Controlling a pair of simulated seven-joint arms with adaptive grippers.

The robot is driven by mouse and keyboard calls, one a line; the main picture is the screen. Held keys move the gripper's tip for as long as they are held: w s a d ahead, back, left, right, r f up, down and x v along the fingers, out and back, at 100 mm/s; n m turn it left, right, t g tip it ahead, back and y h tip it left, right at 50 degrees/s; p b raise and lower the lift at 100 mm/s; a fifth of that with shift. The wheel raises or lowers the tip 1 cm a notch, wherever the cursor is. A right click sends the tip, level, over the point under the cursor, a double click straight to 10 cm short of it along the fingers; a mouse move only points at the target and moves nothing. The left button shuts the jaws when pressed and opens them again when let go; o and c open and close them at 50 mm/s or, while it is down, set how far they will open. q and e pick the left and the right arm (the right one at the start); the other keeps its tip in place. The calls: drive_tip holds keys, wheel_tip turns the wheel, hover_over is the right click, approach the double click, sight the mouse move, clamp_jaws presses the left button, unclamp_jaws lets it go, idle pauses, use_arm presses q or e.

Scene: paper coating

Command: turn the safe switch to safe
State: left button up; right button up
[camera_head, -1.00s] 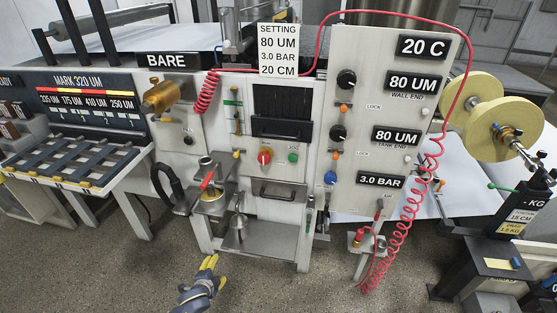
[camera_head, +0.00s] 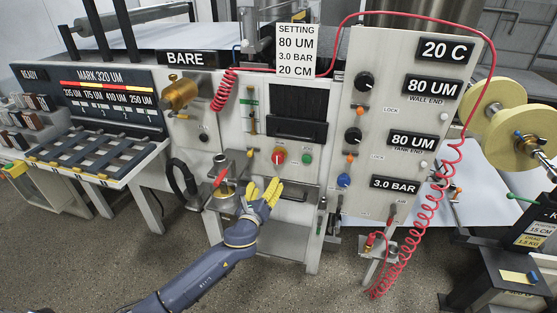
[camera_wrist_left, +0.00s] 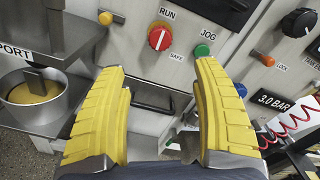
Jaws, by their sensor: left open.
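The safe switch is a red round knob (camera_head: 279,156) on the white machine panel. It also shows in the left wrist view (camera_wrist_left: 160,37), with labels RUN above, SAFE below right and JOG at right. A white mark on the knob is visible, tilted toward the upper right. My left gripper (camera_head: 265,188) is open with yellow fingers, in front of the panel just below the knob. In the left wrist view the fingers (camera_wrist_left: 160,85) stand apart, with the knob beyond and between them; they do not touch it. My right gripper is not in view.
A green button (camera_wrist_left: 201,50) sits right of the knob. A metal cup (camera_wrist_left: 35,95) on a bracket stands at left. A handle bar lies below the knob. A red coiled hose (camera_head: 415,230) hangs at right. The floor in front is clear.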

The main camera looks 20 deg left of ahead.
sight(277, 160)
use_arm(q)
drive_tip(key=w, duration=1.6)
drive_tip(key=shift+a, duration=0.15)
drive_tip(key=c, duration=1.3)
